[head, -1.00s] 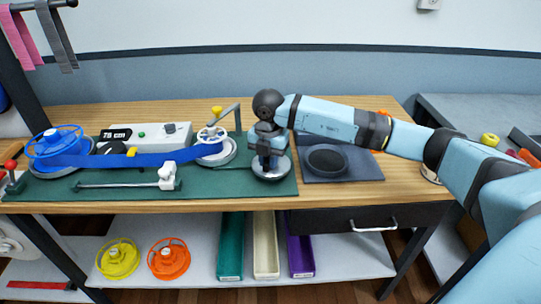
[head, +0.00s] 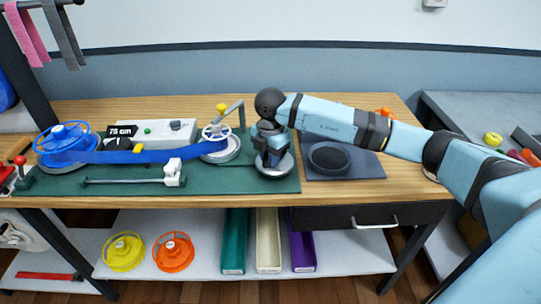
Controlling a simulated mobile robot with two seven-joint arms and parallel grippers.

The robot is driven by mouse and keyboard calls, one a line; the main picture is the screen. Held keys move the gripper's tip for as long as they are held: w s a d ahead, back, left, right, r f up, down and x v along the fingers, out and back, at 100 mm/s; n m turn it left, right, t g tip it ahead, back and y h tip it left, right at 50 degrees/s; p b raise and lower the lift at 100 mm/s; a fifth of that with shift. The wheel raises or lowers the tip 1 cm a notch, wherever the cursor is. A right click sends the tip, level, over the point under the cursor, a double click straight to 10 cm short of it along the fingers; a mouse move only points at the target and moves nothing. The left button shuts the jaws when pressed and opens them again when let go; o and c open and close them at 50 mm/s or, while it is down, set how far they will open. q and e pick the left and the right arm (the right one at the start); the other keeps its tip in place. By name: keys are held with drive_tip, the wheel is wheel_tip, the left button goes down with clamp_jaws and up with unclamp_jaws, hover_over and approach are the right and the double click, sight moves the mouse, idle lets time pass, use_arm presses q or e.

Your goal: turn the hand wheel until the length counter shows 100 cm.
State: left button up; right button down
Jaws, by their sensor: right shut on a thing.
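The length counter (head: 123,131) on the white box at the left of the bench reads 75 or 76 cm; the last digit is hard to tell. Blue strap (head: 140,155) runs from the blue reel (head: 66,145) to a white-topped spool (head: 217,145). My right gripper (head: 271,158) points down over a round grey disc (head: 274,168) on the green mat, to the right of the spool. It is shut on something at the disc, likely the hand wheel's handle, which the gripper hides. My left gripper is not in view.
A dark square pad with a round black disc (head: 330,157) lies right of the mat. A bent post with a yellow knob (head: 222,108) stands behind the spool. Yellow (head: 123,251) and orange (head: 173,251) reels and several bins rest on the lower shelf.

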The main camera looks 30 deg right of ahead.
drive_tip(key=c, duration=1.1)
unclamp_jaws()
drive_tip(key=shift+r, duration=0.15)
wheel_tip(320, 180, up, 14)
drive_tip(key=shift+f+p, duration=0.2)
drive_tip(key=shift+p, duration=0.1)
